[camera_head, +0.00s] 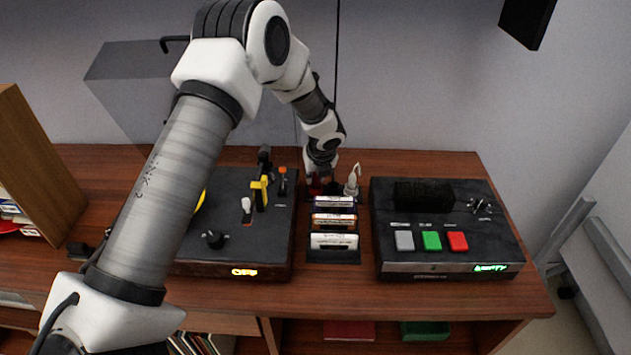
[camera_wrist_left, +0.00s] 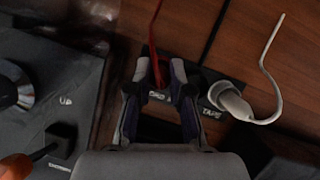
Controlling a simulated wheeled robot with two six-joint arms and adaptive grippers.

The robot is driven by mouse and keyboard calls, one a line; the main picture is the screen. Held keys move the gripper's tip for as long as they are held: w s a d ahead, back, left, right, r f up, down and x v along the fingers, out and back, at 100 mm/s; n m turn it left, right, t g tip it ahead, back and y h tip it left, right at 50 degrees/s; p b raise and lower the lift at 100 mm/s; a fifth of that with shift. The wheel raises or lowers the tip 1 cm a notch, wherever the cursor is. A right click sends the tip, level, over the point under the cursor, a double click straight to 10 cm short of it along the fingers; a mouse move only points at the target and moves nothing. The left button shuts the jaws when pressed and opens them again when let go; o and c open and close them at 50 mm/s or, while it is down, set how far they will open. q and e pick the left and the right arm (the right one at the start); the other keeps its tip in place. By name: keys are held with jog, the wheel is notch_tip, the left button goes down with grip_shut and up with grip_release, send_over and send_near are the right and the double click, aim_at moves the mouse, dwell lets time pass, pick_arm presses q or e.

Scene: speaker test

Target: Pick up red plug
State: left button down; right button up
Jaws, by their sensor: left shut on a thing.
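My left gripper (camera_head: 320,180) is behind the row of tapes, low over the table. In the left wrist view my left gripper (camera_wrist_left: 160,78) has its two fingers closed around the red plug, with the red cable (camera_wrist_left: 154,40) running up between the fingertips. The fingers hide most of the plug; a bit of red shows at the gripper in the head view. A white plug (camera_head: 352,183) with a white cable stands just right of the gripper; it also shows in the left wrist view (camera_wrist_left: 230,100). A black labelled strip (camera_wrist_left: 209,112) lies under the plugs. My right gripper is not in view.
Left is a turntable-like black unit (camera_head: 230,245) with levers and a lit display. Right is a black tape deck (camera_head: 450,260) with grey, green and red buttons. Several tapes stand in a black rack (camera_head: 333,256) between them. Bare table (camera_head: 530,295) shows at front right.

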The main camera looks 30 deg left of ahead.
pick_arm(q)
jog(key=shift+r, duration=0.3)
jog(key=r, duration=0.2)
jog(key=shift+w+d+r, duration=0.25)
jog(key=shift+w+r, duration=0.1)
jog(key=shift+r, duration=0.05)
jog(key=w+d, duration=0.3)
jog(key=w, duration=0.1)
jog(key=w+d, duration=0.3)
jog(key=w, duration=0.2)
jog(key=w+d+b, duration=0.1)
jog(key=w+d, duration=0.3)
jog(key=shift+w+f, duration=0.15)
jog(key=shift+w, duration=0.2)
jog(key=shift+w, duration=0.1)
jog(key=shift+r+p, duration=0.7)
jog(key=shift+p, duration=0.05)
